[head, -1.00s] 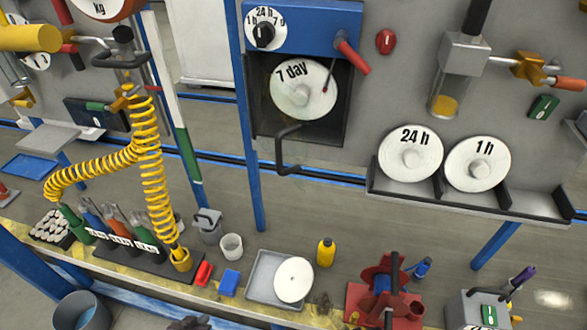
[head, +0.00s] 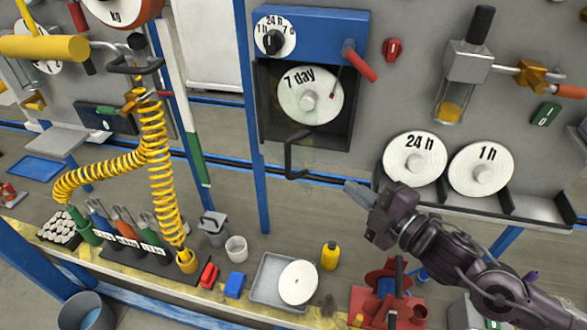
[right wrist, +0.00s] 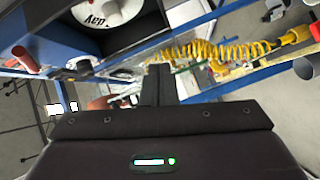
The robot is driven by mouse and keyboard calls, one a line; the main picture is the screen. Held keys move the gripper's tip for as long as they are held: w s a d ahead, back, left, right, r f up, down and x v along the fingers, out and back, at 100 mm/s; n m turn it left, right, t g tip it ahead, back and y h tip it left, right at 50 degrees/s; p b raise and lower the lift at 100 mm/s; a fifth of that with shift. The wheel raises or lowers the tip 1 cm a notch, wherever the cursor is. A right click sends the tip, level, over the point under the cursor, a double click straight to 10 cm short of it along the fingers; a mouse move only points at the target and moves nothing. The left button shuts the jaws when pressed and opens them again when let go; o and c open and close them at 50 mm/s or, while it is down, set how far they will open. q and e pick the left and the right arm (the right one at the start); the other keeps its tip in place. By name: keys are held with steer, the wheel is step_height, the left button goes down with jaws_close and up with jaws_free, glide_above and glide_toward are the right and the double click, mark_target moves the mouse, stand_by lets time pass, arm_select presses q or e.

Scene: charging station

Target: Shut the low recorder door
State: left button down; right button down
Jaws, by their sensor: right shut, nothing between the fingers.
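The recorder (head: 312,30) has a blue top, and below it an open dark case (head: 345,105) that shows a white "7 day" disc (head: 308,97). The disc also shows upside down in the right wrist view (right wrist: 108,10). A dark bracket-shaped handle (head: 290,160) sticks out at the case's lower left; the door pane itself is hard to make out. My right gripper (head: 352,190) is shut and empty, below and right of the handle and apart from it in the head view. Its closed fingers show in the right wrist view (right wrist: 158,78). My left gripper is out of view.
A red lever (head: 360,62) juts from the recorder's right side. A shelf (head: 440,203) with "24 h" (head: 414,158) and "1 h" (head: 481,168) discs is near my right arm. Below are a bench with a tray (head: 265,280) and yellow bottle (head: 329,256). A blue post (head: 249,120) stands left of the recorder.

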mark_target(286, 174)
steer(key=s+a+r+n+g+y, duration=0.5)
steer(key=s+a+r+n+y, duration=0.15)
steer(key=s+n, duration=0.2)
steer(key=shift+h, duration=0.35)
steer(key=w+a+p, duration=0.6)
steer(key=w, duration=0.1)
steer(key=shift+w+a+r+p, duration=0.1)
steer(key=shift+w+a+p, duration=0.1)
steer(key=shift+a+p, duration=0.2)
steer(key=shift+w+d, duration=0.35)
steer(key=shift+d, duration=0.3)
steer(key=shift+f, duration=0.2)
